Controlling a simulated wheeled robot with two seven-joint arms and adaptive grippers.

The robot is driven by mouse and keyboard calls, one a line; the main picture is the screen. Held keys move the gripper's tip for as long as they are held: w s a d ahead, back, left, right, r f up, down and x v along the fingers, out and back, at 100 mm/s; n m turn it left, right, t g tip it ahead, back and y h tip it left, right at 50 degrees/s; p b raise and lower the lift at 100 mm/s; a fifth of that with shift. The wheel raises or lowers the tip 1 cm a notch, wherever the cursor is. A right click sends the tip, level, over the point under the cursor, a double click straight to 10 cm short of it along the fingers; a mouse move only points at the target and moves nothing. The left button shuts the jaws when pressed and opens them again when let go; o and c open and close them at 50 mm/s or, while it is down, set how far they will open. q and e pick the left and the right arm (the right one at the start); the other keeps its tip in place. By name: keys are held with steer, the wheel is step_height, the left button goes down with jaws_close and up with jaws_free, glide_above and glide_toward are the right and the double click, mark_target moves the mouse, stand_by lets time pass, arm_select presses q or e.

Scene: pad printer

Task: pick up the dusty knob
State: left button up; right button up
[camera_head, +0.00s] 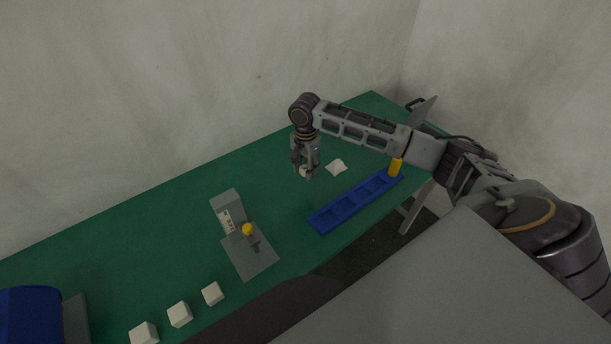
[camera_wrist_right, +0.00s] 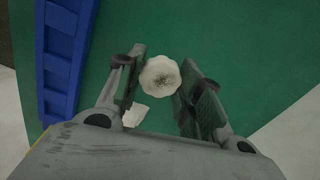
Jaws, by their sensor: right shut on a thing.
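The dusty knob (camera_wrist_right: 160,76) is a pale, scalloped round piece with dark specks on its face. It sits between the fingertips of my right gripper (camera_wrist_right: 163,84) in the right wrist view. In the head view, my right gripper (camera_head: 305,168) points down over the green table, shut on the knob (camera_head: 304,171), which is mostly hidden by the fingers. It appears slightly above the surface, though the exact height is hard to tell. My left gripper is out of view.
A white cloth (camera_head: 336,167) lies right of the gripper. A blue compartment tray (camera_head: 335,222) and a yellow cylinder (camera_head: 396,168) are nearby. A grey pad printer (camera_head: 250,262) with a yellow ball stands left. White blocks (camera_head: 179,314) line the front edge; a blue object (camera_head: 30,315) is far left.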

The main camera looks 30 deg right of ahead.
steer(key=shift+r, duration=1)
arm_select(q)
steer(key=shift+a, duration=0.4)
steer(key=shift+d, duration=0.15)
